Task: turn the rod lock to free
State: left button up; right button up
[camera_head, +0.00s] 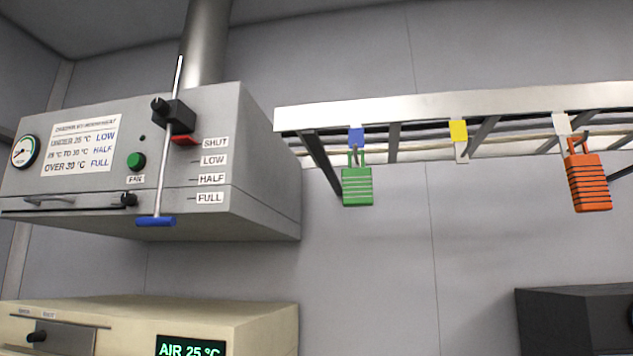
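A thin metal rod (163,185) hangs at a slight tilt on the front of the grey box (260,150) and ends below in a blue crossbar handle (155,221). It passes a black block (177,114) with a small black knob (158,104) on its left, which looks like the rod lock. I cannot tell from its look whether the lock is locked or free. A red pointer (185,140) sits below the block, level with the SHUT label (215,142). LOW, HALF and FULL labels lie below it. Neither of my grippers is in view.
A green button (136,160), a gauge (23,151) and a printed sign (80,145) are on the box. A rail at right holds a green padlock (357,187) and an orange padlock (588,183). A beige unit below has a display (190,348) reading AIR 25 °C.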

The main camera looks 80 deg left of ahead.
aim_at(164, 108)
jog(key=u, duration=3.6)
